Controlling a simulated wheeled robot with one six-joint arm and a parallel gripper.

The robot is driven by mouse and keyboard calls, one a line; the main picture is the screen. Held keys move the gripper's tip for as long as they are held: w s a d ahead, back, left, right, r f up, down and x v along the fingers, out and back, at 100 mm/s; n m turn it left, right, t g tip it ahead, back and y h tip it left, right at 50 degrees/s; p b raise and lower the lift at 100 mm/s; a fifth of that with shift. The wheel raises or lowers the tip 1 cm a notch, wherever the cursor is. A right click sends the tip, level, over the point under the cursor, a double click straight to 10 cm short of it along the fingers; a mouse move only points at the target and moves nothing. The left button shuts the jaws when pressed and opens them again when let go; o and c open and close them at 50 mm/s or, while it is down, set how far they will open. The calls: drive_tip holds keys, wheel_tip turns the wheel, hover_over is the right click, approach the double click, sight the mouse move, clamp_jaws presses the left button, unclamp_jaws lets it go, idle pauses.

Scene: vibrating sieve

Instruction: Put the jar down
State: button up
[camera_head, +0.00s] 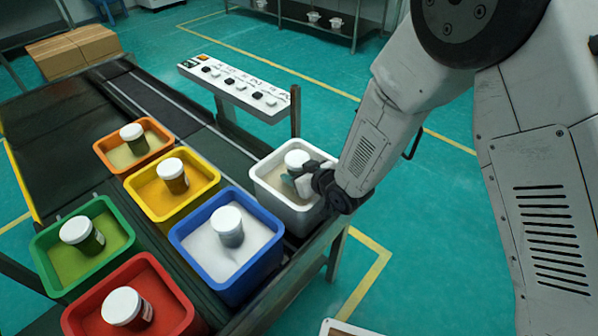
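A jar with a white lid (297,159) stands upright in or just above the white bin (262,188) at the right end of the near row. My gripper (301,180) reaches in from the right at the jar's side. Its fingers are small and partly merged with the jar and the bin's inside, so I cannot tell whether they are closed on it. The jar's lower part is hidden by my gripper and the bin.
An orange bin (101,149), yellow bin (131,185), blue bin (180,245), green bin (40,251) and red bin (75,322) each hold a white-lidded jar. A control panel (235,85) stands behind the white bin. Cardboard boxes (75,50) lie at back left.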

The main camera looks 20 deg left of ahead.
drive_tip(key=o, duration=1)
drive_tip(key=shift+r, duration=0.1)
drive_tip(key=shift+s+d+r, duration=0.15)
drive_tip(key=shift+d+r, duration=0.1)
drive_tip(key=shift+d, duration=0.05)
drive_tip(key=v, duration=1.1)
drive_tip(key=shift+s+d, duration=0.1)
